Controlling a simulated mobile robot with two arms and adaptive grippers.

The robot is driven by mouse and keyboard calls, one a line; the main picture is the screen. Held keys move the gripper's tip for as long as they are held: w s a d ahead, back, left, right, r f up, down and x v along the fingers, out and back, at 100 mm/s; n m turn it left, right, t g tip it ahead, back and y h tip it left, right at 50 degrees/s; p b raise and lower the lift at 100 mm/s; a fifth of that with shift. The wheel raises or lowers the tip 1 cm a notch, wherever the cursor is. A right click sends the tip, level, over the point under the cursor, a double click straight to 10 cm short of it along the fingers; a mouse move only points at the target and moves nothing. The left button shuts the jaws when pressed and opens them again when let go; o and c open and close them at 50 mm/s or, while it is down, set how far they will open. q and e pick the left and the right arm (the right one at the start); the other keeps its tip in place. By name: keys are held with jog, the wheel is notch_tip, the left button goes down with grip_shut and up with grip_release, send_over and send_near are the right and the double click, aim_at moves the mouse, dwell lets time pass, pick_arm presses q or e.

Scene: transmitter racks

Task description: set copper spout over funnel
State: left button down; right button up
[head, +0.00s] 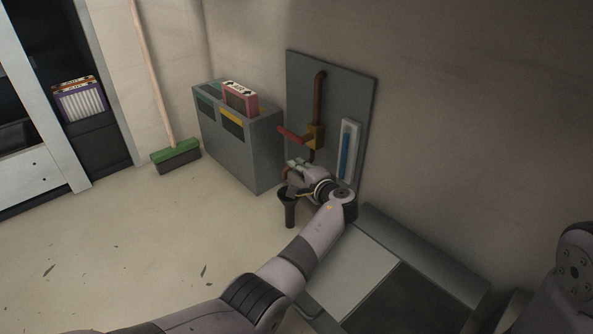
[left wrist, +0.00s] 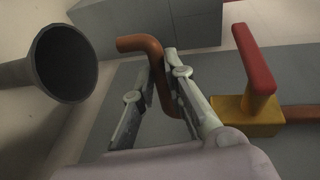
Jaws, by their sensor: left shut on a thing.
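The copper spout (left wrist: 140,43) is a bent pipe between the fingers of my left gripper (left wrist: 152,90), which is shut on it. In the head view the left gripper (head: 298,174) is at the panel below the valve, and the spout's bent end (head: 287,173) shows beside it. The dark funnel (head: 289,208) stands upright just below the gripper. Its wide mouth also shows in the left wrist view (left wrist: 66,62), left of the spout's end with a gap in the picture. I cannot tell whether the end is exactly above it. The right gripper is out of view.
Above the spout is a brass valve (head: 316,136) with a red lever (head: 292,135) on a grey panel (head: 347,93). A blue gauge (head: 346,152) is to its right. A grey bin cabinet (head: 252,150) stands left, and a broom (head: 176,155) leans beyond it. Floor at left is mostly clear.

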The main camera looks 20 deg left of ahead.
pick_arm(q)
jog(key=shift+s+d+n+g+y, duration=0.1)
jog(key=shift+n+g+y, duration=0.3)
jog(key=shift+n, duration=0.1)
jog(key=c, duration=1.6)
grip_release()
jog(key=shift+m+t+h, duration=0.3)
